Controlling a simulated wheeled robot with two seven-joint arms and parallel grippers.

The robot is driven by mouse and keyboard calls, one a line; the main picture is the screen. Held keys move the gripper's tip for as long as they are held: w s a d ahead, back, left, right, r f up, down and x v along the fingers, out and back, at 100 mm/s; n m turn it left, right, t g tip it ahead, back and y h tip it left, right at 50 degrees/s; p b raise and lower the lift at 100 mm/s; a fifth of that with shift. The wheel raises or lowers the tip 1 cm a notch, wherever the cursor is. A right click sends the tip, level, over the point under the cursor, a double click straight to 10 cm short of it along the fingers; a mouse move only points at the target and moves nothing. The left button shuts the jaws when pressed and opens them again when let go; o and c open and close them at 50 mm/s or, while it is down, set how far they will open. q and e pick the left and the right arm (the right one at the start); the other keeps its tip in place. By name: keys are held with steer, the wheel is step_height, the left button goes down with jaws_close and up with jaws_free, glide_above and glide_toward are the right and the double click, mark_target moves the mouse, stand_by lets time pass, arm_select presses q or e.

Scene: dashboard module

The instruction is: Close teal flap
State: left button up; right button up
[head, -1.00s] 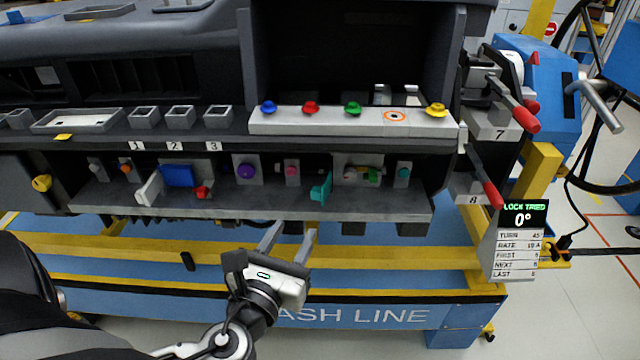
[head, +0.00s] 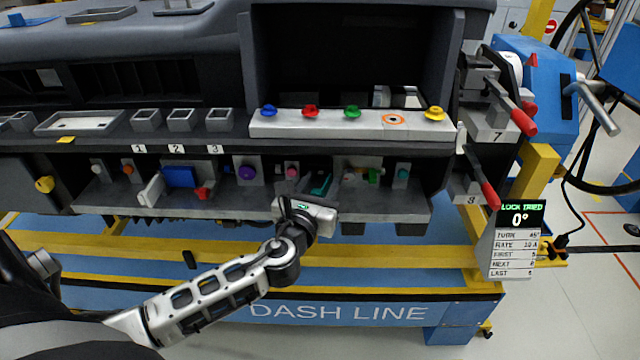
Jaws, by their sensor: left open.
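The teal flap (head: 321,183) stands on the lower shelf of the dashboard module, right of the small pink knob. Only part of it shows, because my left gripper (head: 314,194) is in front of it. The left gripper is open, its fingers pointing into the shelf around the flap's position. Its fingertips are hard to make out, and I cannot tell whether they touch the flap. My right gripper is out of view.
On the same shelf are a blue block (head: 179,176) with a white flap (head: 151,189), a purple knob (head: 247,172), a green part (head: 374,175) and a teal knob (head: 402,174). Red-handled levers (head: 490,195) stand at the right. The overhanging ledge (head: 350,125) limits room above.

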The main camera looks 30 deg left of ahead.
arm_select(q)
jaws_close()
